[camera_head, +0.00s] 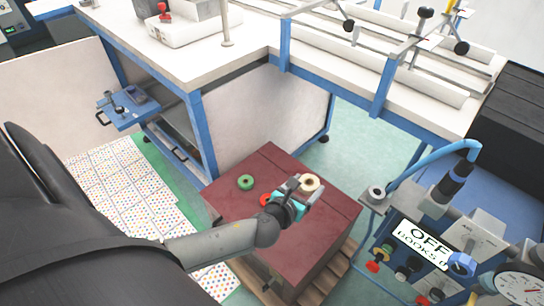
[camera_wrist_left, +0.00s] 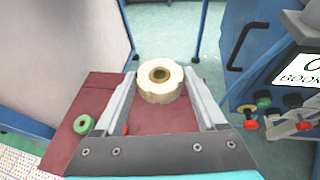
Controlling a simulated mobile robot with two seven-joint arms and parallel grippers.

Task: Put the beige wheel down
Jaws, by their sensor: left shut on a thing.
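The beige wheel (camera_wrist_left: 160,83) is between the fingertips of my left gripper (camera_wrist_left: 158,92) in the left wrist view, a cream ring with a brown hub. It also shows in the head view (camera_head: 309,183), above the dark red box top (camera_head: 318,210). My left gripper is shut on it; I cannot tell how far the wheel is above the box, or whether it touches. A green wheel (camera_head: 246,182) lies on the box to the left. A red wheel (camera_head: 265,199) is partly hidden behind my gripper. My right gripper is not in view.
A white table with blue legs (camera_head: 204,135) stands behind the box. The box top's front right is clear.

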